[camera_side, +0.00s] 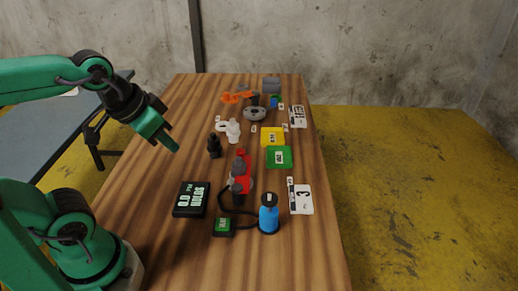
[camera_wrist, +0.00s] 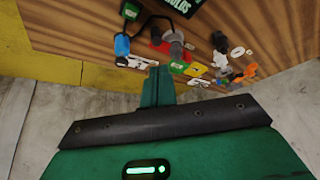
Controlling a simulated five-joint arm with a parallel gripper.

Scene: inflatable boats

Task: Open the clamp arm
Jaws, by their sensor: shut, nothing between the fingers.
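I cannot tell for sure which part is the clamp arm. An orange piece (camera_side: 231,98) with a bent shape lies at the far end of the table beside a round grey part (camera_side: 255,114); orange also shows small in the wrist view (camera_wrist: 250,69). A red part (camera_side: 241,166) with grey and black pieces on it stands mid-table, and it is partly covered by a grey piece in the wrist view. My gripper (camera_side: 174,148) is shut and empty, in the air left of these things and touching none of them. Its fingers (camera_wrist: 160,82) point toward the table in the wrist view.
A black part (camera_side: 214,146), a white part (camera_side: 233,131), yellow (camera_side: 272,137) and green (camera_side: 279,157) pads and label cards lie around. The table's left edge is clear.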

